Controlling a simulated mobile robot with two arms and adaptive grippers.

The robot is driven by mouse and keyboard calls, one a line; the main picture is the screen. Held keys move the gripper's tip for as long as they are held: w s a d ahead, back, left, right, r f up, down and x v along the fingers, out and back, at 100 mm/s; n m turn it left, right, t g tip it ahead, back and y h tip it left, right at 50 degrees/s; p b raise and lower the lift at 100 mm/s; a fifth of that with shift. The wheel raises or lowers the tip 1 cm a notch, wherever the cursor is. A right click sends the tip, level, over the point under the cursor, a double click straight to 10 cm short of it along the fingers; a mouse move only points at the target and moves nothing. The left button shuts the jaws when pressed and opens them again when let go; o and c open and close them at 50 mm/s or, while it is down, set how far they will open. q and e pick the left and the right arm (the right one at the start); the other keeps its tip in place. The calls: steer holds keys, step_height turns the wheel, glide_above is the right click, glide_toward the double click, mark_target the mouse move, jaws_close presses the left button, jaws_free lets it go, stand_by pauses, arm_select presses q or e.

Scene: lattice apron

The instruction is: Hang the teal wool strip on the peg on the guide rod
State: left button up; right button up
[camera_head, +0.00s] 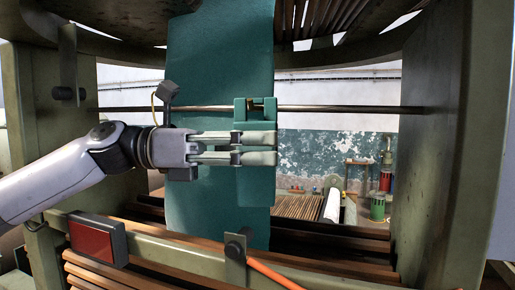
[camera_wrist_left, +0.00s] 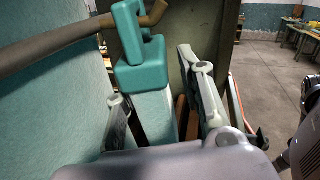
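The teal wool strip (camera_head: 256,187) hangs upright in front of a wide teal panel. Its block-like top has an opening (camera_wrist_left: 129,35). A brass-coloured peg (camera_head: 257,105) on the dark guide rod (camera_head: 340,109) shows in that opening; in the left wrist view the bent peg (camera_wrist_left: 156,13) shows beside the top loop. I cannot tell whether the loop bears on the peg. My left gripper (camera_head: 262,148) is just below the peg. Its fingers stand apart on either side of the strip (camera_wrist_left: 155,112), with a gap showing toward the right finger in the wrist view.
The wide teal panel (camera_head: 205,60) hangs behind the gripper. Green frame posts (camera_head: 432,150) stand at both sides. A lower green beam (camera_head: 180,255) bears a red-faced box (camera_head: 92,240), and an orange bar (camera_head: 272,274) is nearby. Wooden slats lie below.

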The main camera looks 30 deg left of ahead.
arm_select(q)
steer(key=shift+o, duration=1.2)
steer(key=shift+a, duration=0.1)
steer(key=shift+v, duration=3.6)
steer(key=shift+s+a, duration=0.2)
steer(key=shift+a, duration=0.1)
